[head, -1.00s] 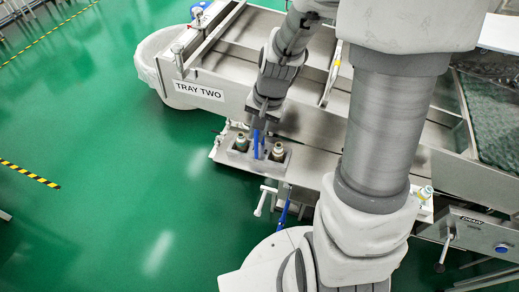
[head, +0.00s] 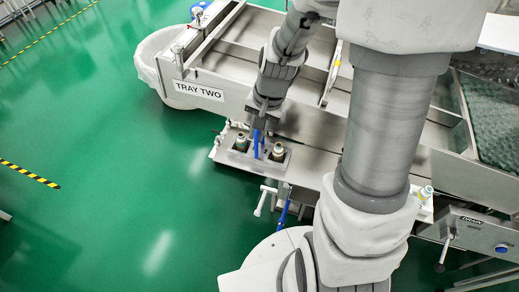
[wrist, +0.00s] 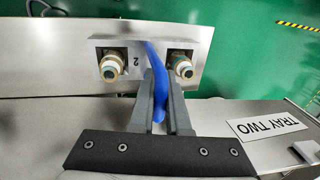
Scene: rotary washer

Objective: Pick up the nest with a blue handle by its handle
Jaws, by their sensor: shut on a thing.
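The nest (wrist: 126,43) is a grey metal block with two upright vials, and a blue handle (wrist: 156,75) rises between them. The nest also shows in the head view (head: 265,152), on a metal shelf below the tray marked TRAY TWO. My gripper (wrist: 158,95) has its two fingers on either side of the blue handle and is shut on it. In the head view my gripper (head: 260,124) comes down from above onto the handle (head: 256,144). The underside of the nest is hidden, so I cannot tell whether it touches the shelf.
The long metal trough with the TRAY TWO label (head: 198,90) stands behind the nest. White clamp fittings (head: 222,135) are at the shelf's left edge. A lever (head: 264,200) and a second blue handle (head: 283,212) are below the shelf. Green floor (head: 110,150) lies open at left.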

